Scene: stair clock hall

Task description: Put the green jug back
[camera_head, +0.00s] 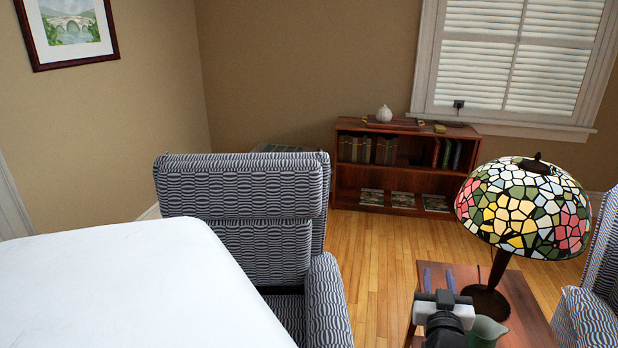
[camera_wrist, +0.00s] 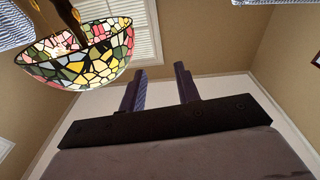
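The green jug (camera_head: 487,332) shows at the bottom edge of the head view, with its lower part cut off. It appears to be on the small wooden side table (camera_head: 530,308), just in front of the lamp base. My gripper (camera_head: 438,268) is over the left part of this table, left of the jug, pointing away. Its two fingers are apart with nothing between them. In the wrist view the fingers (camera_wrist: 161,70) also stand apart and empty. The jug is not visible in the wrist view.
A stained-glass lamp (camera_head: 525,207) stands on the side table, close right of my gripper; its shade also fills the wrist view's upper left (camera_wrist: 85,50). Patterned armchairs (camera_head: 240,190) flank the table. A low bookcase (camera_head: 405,165) with a white pot (camera_head: 384,114) stands beyond open floor.

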